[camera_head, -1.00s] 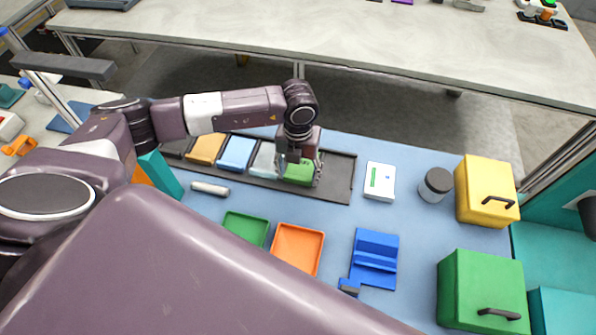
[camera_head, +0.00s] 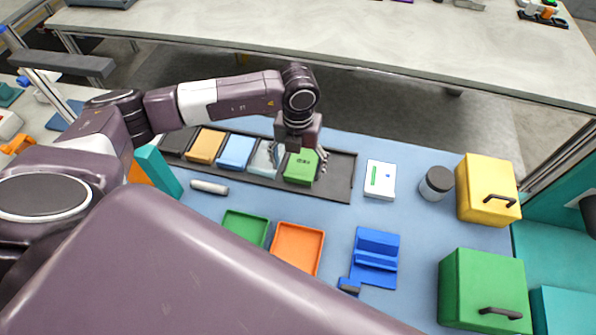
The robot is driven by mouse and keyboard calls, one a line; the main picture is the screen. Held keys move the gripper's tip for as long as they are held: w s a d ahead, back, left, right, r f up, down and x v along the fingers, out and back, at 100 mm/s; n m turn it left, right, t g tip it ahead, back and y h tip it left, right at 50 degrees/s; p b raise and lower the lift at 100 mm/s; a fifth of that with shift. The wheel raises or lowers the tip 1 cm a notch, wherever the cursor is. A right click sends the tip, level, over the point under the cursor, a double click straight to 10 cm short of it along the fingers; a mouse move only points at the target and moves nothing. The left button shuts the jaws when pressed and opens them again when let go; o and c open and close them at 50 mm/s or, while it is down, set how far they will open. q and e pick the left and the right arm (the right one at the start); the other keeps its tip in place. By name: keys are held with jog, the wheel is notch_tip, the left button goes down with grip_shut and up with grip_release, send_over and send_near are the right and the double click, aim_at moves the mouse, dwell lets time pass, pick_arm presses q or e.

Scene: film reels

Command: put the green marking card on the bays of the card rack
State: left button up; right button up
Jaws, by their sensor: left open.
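The dark card rack (camera_head: 339,178) lies along the far edge of the blue mat, with its bays in a row. The green marking card (camera_head: 301,167) lies in a bay toward the right end, with a small dark mark on its top. My left gripper (camera_head: 298,158) is open just above the far side of the green card, its fingers spread. It appears clear of the card, though exact contact is hard to see. The right gripper is out of view.
An orange card (camera_head: 206,146), a blue card (camera_head: 237,152) and a pale card (camera_head: 264,160) fill other bays. Around are a white box (camera_head: 380,180), a grey jar (camera_head: 436,184), a green tray (camera_head: 246,228), an orange tray (camera_head: 297,247) and a blue holder (camera_head: 374,259).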

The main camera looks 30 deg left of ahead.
pick_arm(q)
notch_tip(320, 180, up, 9)
jog(key=b, duration=0.1)
jog(key=shift+f, duration=0.15)
dwell(0.5)
